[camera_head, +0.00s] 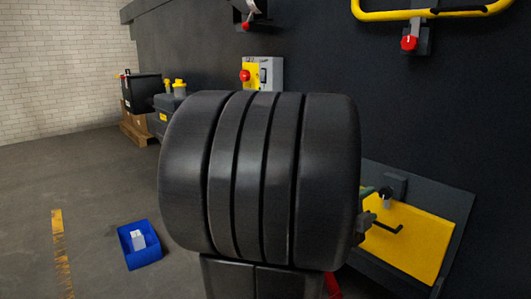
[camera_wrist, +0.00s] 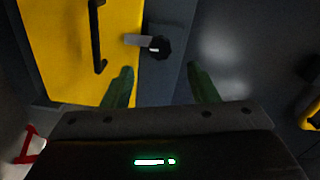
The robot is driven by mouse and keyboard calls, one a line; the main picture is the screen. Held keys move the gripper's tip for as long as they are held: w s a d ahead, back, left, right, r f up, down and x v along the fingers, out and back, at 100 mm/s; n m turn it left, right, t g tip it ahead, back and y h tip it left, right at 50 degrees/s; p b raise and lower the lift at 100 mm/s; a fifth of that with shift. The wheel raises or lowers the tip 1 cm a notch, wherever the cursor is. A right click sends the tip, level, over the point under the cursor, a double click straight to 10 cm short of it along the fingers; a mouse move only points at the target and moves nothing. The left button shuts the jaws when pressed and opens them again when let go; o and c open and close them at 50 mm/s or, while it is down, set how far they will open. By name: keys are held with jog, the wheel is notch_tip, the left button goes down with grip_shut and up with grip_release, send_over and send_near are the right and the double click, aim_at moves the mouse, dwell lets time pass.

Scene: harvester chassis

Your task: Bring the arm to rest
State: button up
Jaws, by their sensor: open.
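My gripper shows in the wrist view (camera_wrist: 160,68) with its two green fingers apart and nothing between them. Beyond the fingertips are a black knob (camera_wrist: 159,47) with a pale lever, on a dark frame, and a yellow panel (camera_wrist: 60,50) with a black handle (camera_wrist: 98,38). The fingers look apart from the knob, though the exact gap cannot be told. A large dark ribbed body hides most of my arm's surroundings there.
The yellow panel (camera_head: 410,243) sits low on the dark chassis wall. A control box (camera_head: 263,73) with a red button and a yellow rail (camera_head: 433,14) are higher up. A blue bin (camera_head: 139,244) stands on the floor at left. The floor around it is mostly clear.

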aim_at(384, 194)
jog(key=p+v, duration=0.1)
jog(key=v, duration=0.5)
jog(key=b+x, duration=0.2)
jog(key=x, duration=1.2)
jog(key=shift+d+r+b, duration=0.1)
jog(key=shift+b, duration=0.3)
jog(key=shift+r+n+p, duration=0.15)
jog(key=shift+n+p, duration=0.95)
jog(key=shift+n, duration=0.1)
jog(key=n+p, duration=1.1)
jog(key=p, duration=0.1)
jog(key=n+p, duration=0.3)
jog(key=p, duration=0.1)
jog(key=shift+n+p, duration=0.65)
jog(key=shift+n, duration=0.05)
jog(key=shift+f, duration=0.25)
